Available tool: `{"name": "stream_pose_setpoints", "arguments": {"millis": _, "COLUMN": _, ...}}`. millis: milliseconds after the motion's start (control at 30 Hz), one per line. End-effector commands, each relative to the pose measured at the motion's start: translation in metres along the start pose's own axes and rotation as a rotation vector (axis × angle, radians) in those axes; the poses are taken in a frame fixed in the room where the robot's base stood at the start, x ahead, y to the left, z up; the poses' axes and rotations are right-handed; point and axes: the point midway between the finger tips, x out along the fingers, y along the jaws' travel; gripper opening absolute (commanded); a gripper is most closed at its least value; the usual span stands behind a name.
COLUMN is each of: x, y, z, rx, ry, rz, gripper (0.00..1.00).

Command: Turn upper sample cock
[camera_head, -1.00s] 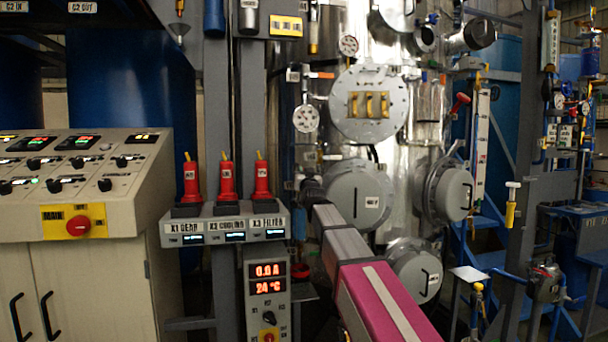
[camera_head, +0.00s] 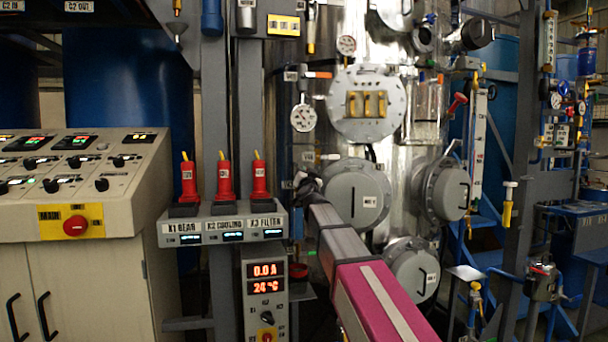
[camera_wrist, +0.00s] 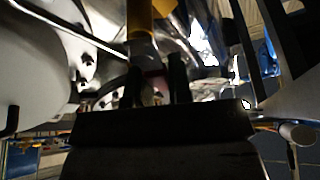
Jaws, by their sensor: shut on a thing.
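My gripper (camera_wrist: 154,82) shows in the wrist view as two dark fingers. They close around a small pale and reddish piece (camera_wrist: 155,76), which looks like the sample cock's handle. A yellow rod (camera_wrist: 139,18) with a silver end comes down just above it. In the head view my arm reaches to the left of the large round cover (camera_head: 357,195) on the silver vessel. There my wrist hides the cock and the fingertips. How far the cock is turned cannot be told.
The red-capped units on the grey shelf (camera_head: 224,233) stand left of my arm. A round flange with a yellow-framed window (camera_head: 367,104) and a white gauge (camera_head: 303,118) are above. A lower round cover (camera_head: 412,270) is at right. The control console (camera_head: 88,190) stands far left.

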Motion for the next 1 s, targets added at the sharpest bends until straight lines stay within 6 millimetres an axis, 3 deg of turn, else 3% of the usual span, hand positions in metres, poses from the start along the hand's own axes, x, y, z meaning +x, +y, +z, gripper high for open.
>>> {"name": "stream_pose_setpoints", "arguments": {"millis": 467, "x": -0.002, "y": 0.017, "z": 0.003, "rx": 0.288, "ry": -0.001, "rz": 0.119, "gripper": 0.00}}
{"name": "stream_pose_setpoints", "arguments": {"millis": 1000, "x": -0.007, "y": 0.041, "z": 0.017, "rx": 0.755, "ry": 0.000, "rz": 0.314, "gripper": 0.00}}
